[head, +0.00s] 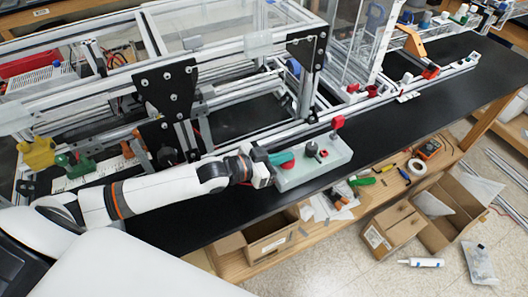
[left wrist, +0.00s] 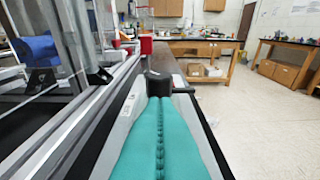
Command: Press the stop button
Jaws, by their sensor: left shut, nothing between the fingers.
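A pale green control box (head: 322,163) stands at the front edge of the black bench, to the right of my left gripper. On its top are a black knob (head: 312,149), a small dark knob and a red mushroom-shaped button (head: 337,122) on a raised stem at the far right. My left gripper (head: 284,158), with teal fingers, is shut and empty over the box's left end. A bit of red shows just below the fingers. In the left wrist view, the black knob (left wrist: 158,84) is straight beyond the fingertips; I cannot tell if they touch. The red button (left wrist: 146,45) shows farther back.
The aluminium extrusion frame (head: 175,90) runs along behind the box. The black bench top (head: 400,118) is clear to the right. Below are a wooden shelf with tools and tape (head: 417,167), and cardboard boxes (head: 393,228).

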